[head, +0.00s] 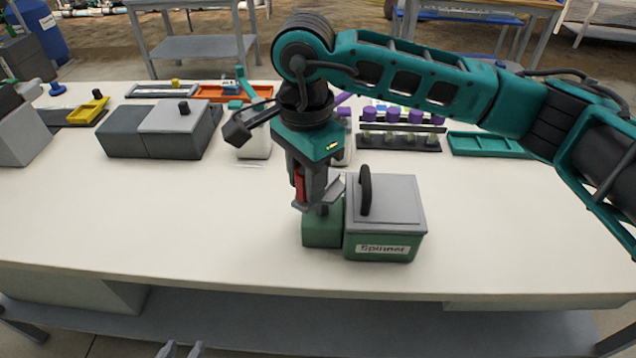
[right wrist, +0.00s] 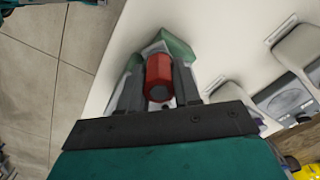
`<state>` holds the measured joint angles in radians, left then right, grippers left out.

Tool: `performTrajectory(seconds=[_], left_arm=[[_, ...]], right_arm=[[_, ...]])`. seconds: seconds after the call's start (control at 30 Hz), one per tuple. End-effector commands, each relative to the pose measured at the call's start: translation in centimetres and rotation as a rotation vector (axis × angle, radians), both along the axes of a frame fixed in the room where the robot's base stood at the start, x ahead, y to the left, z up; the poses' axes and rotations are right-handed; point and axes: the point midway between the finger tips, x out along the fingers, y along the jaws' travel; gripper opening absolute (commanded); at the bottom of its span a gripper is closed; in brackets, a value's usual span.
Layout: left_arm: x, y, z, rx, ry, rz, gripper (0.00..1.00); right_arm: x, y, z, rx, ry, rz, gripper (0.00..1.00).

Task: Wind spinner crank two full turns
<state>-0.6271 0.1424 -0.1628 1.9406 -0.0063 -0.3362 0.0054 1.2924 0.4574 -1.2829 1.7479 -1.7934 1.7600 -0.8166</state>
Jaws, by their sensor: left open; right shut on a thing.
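The spinner (head: 384,225) is a green box with a grey lid, a black lid handle and a "Spinner" label, near the bench's front middle. A smaller green block (head: 321,233) adjoins its left side. Above this block my right gripper (head: 312,195) points down, shut on the red crank knob (head: 299,188). The red knob (right wrist: 158,76) sits between both fingers in the right wrist view. The crank arm is mostly hidden by the gripper. My left gripper (head: 181,350) shows only its fingertips at the bottom edge, open and empty, in front of the bench.
The white bench (head: 190,225) is clear at left and right of the spinner. Behind stand a grey box (head: 150,135), an orange tray (head: 215,92), a white container (head: 254,146), a rack with purple caps (head: 400,140) and a teal tray (head: 480,146).

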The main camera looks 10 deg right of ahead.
Motion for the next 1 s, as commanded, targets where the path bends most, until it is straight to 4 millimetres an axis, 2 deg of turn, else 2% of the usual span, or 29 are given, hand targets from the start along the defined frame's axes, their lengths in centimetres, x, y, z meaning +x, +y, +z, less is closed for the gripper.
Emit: performTrajectory(seconds=[0.23, 0.5, 0.83, 1.0], left_arm=[[0.0, 0.0, 0.0, 0.0, 0.0, 0.0, 0.43], [0.0, 0.0, -1.0, 0.0, 0.0, 0.0, 0.43], [0.0, 0.0, -1.0, 0.0, 0.0, 0.0, 0.43], [0.0, 0.0, -1.5, 0.0, 0.0, 0.0, 0.43]], right_arm=[[0.3, -0.4, -0.1, -0.009, -0.005, -0.009, 0.16], [1.2, 0.6, -0.6, -0.012, -0.002, -0.009, 0.16], [1.4, 0.7, -0.7, -0.014, 0.002, -0.009, 0.14], [2.4, 0.9, -0.8, -0.015, 0.003, -0.009, 0.15]])
